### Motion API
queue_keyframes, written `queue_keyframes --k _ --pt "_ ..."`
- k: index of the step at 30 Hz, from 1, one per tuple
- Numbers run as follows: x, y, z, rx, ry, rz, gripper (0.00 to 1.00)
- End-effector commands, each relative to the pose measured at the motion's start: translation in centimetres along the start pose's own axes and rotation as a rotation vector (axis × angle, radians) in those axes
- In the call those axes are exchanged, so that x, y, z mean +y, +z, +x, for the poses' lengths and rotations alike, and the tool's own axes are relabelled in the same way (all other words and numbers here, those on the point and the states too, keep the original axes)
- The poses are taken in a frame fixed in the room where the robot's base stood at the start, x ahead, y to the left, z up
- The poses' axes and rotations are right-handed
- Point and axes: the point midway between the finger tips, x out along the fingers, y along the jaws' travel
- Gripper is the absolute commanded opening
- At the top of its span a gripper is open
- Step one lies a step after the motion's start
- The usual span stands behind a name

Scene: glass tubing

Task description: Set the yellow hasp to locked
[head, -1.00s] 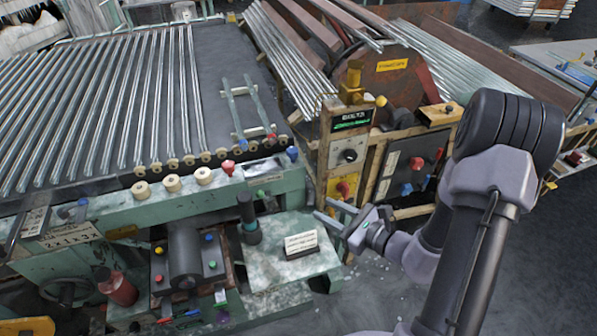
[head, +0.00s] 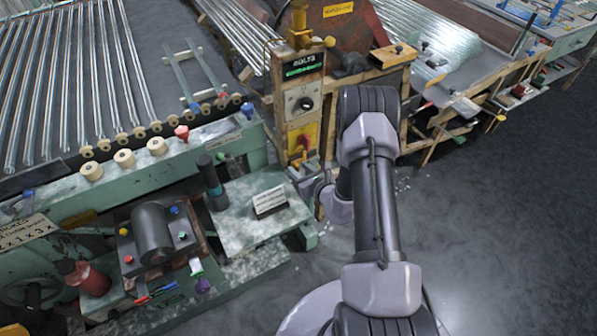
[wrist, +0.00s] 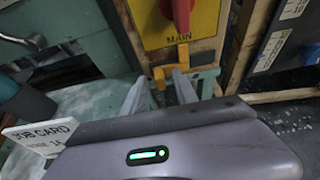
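The yellow hasp (wrist: 158,75) shows in the wrist view as a bent bar just below the yellow MAIN panel (wrist: 178,22) with its red switch handle (wrist: 181,12). My gripper (wrist: 160,80) points at it with its two pale fingers apart. The fingertips lie to either side of part of the hasp, and I cannot tell whether they touch it. In the head view my gripper (head: 298,172) is low in front of the wooden control post (head: 310,95), under the yellow panel (head: 305,138). The hasp is too small there to make out clearly.
A green bench with a job card (head: 269,201) stands left of my gripper; the card (wrist: 40,135) also shows in the wrist view. A dark cylinder (head: 212,182) stands on that bench. A dark panel (wrist: 285,40) is to the right. Open floor (head: 500,200) lies at right.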

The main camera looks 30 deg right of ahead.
Motion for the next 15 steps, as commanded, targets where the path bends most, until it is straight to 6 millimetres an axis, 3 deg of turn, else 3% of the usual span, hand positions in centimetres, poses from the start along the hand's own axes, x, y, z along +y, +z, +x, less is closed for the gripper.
queue_keyframes --k 11,15 --pt "0.03 0.09 0.95 0.0 0.001 0.0 0.35" --pt "0.03 0.09 0.94 0.0 0.001 -0.001 0.07"
